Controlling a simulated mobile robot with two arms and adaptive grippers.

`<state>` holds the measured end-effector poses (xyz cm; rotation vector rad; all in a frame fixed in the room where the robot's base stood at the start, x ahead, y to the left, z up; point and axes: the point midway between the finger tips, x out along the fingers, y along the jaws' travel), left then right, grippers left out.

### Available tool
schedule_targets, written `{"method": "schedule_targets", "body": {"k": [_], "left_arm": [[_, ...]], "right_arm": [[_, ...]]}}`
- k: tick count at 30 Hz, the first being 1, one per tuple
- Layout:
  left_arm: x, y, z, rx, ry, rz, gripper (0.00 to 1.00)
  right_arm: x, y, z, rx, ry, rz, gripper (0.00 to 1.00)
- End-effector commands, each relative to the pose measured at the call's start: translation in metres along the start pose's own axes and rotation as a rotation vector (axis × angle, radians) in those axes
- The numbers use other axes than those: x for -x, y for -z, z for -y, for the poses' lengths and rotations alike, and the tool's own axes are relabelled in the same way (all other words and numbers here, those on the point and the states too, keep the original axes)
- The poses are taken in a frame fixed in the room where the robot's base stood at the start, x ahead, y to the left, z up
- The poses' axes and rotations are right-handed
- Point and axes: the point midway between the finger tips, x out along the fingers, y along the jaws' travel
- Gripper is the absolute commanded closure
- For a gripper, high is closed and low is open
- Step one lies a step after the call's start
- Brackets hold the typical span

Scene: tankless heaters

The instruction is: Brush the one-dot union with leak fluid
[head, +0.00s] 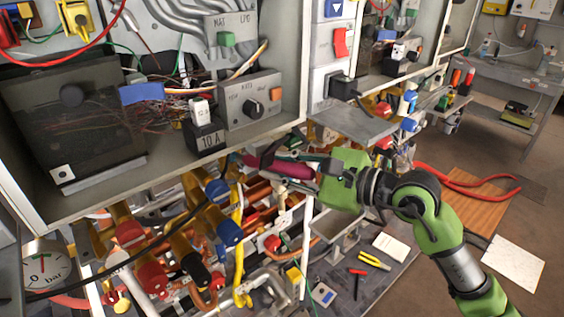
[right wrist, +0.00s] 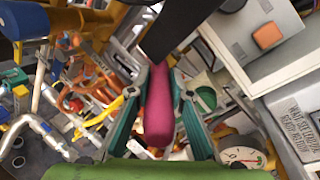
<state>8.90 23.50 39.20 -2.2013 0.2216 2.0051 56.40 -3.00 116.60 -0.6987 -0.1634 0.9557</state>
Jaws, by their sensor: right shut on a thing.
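My right gripper (head: 285,162) is shut on a magenta handle (head: 293,170), just under the lower edge of the heater cabinet. In the right wrist view, the teal fingers of the gripper (right wrist: 163,78) press on both sides of the magenta handle (right wrist: 158,115). I take it for the brush, but its bristles cannot be made out. Brass and copper pipework with red and blue caps (head: 218,191) lies left of and below the gripper. I cannot make out a one-dot mark on any union. The leak fluid cannot be identified for sure. My left gripper is out of view.
The open cabinet with a control box (head: 250,103) overhangs the pipes. A pressure gauge (head: 44,268) stands at lower left. A red hose (head: 470,187) lies at right.

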Motion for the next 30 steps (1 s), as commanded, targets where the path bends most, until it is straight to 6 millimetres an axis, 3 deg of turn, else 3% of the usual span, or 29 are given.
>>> {"method": "schedule_targets", "body": {"k": [7,22,30], "left_arm": [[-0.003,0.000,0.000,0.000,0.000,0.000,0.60],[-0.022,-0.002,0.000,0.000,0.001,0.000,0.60],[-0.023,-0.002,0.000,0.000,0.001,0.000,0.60]], "right_arm": [[0.005,0.002,-0.004,0.000,-0.002,-0.001,1.00],[0.050,-0.001,-0.021,0.001,-0.003,0.000,1.00],[0.056,-0.004,-0.023,-0.001,-0.005,0.001,1.00]]}}
